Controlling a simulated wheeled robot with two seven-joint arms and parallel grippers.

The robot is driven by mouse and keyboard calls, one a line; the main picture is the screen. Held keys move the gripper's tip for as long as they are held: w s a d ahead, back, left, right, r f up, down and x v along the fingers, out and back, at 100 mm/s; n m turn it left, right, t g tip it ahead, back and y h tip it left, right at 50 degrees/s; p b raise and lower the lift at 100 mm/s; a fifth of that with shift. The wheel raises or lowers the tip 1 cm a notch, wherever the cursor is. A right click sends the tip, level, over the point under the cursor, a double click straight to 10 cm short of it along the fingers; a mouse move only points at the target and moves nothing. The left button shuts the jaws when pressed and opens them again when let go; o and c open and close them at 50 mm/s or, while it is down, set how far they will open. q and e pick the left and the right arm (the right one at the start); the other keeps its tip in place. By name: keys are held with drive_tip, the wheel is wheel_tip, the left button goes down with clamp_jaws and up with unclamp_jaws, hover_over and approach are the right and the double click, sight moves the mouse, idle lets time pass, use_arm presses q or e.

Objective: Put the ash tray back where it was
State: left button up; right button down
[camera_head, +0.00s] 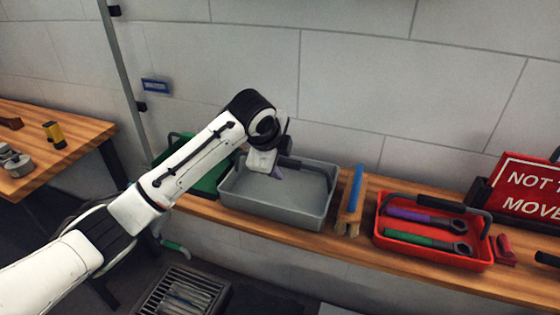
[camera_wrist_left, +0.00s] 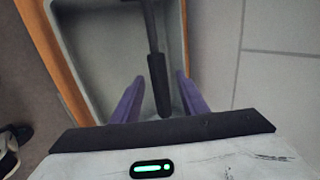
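A grey open tray (camera_head: 235,207) with a dark arched handle (camera_head: 305,165) stands on the wooden bench; it looks empty. I cannot tell for sure whether it is the ash tray. My left gripper (camera_head: 277,173) reaches in over its far left part, pointing down. In the left wrist view, the purple fingers (camera_wrist_left: 157,100) are apart, with the black handle (camera_wrist_left: 159,85) between them and gaps on both sides. The tray wall (camera_wrist_left: 68,62) shows beyond. My right gripper is not in view.
A green tray (camera_head: 208,181) stands left of the grey one. A wooden block with a blue bar (camera_head: 354,190) is close on its right, then a red tray (camera_head: 385,239) holding wrenches. A red sign (camera_head: 528,185) leans behind. A slatted metal box (camera_head: 180,292) is on the floor.

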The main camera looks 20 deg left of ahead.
use_arm(q)
drive_tip(key=v, duration=1.2)
drive_tip(key=shift+b, duration=0.35)
